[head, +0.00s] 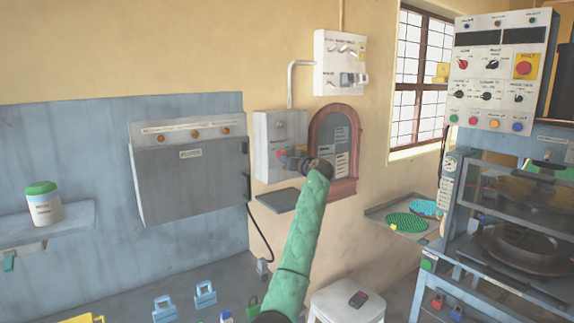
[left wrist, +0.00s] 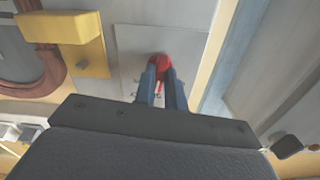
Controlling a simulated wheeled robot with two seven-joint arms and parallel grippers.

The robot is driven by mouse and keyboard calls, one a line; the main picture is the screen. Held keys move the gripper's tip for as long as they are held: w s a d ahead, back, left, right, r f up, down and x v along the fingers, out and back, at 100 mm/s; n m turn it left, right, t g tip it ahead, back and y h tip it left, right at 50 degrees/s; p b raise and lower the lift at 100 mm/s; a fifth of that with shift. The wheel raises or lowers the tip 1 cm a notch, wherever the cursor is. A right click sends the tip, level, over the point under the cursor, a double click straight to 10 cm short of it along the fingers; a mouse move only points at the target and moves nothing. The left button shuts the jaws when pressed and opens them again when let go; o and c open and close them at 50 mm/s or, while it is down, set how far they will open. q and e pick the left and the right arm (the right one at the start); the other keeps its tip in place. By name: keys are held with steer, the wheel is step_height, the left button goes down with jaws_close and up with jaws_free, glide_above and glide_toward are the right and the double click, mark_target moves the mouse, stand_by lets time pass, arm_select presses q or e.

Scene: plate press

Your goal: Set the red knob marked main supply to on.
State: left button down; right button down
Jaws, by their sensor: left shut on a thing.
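The red knob (left wrist: 160,61) sits on the light plate (left wrist: 131,50) of a grey wall box. In the head view, a bit of the red knob (head: 280,154) shows on the grey box (head: 262,135). My left gripper (left wrist: 160,76) is shut on the red knob, with one blue finger on each side. In the head view, my left gripper (head: 289,158) reaches the box from below, and its green-sleeved arm hides part of the box. The knob's markings are mostly hidden or too small to read, so I cannot tell its setting. My right gripper is not in view.
A yellow part (left wrist: 75,30) stands close left of the fingers in the left wrist view. A red-brown arched frame (head: 345,186) is right of the box, and a small shelf (head: 278,200) is below it. A grey cabinet (head: 190,170) hangs to the left.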

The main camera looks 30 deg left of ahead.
arm_select(q)
steer(key=shift+m, duration=3.6)
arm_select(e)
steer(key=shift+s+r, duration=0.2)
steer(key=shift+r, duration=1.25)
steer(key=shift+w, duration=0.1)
arm_select(q)
steer(key=c, duration=1.5)
jaws_free()
steer(key=shift+d, duration=0.1)
steer(key=shift+o, duration=0.2)
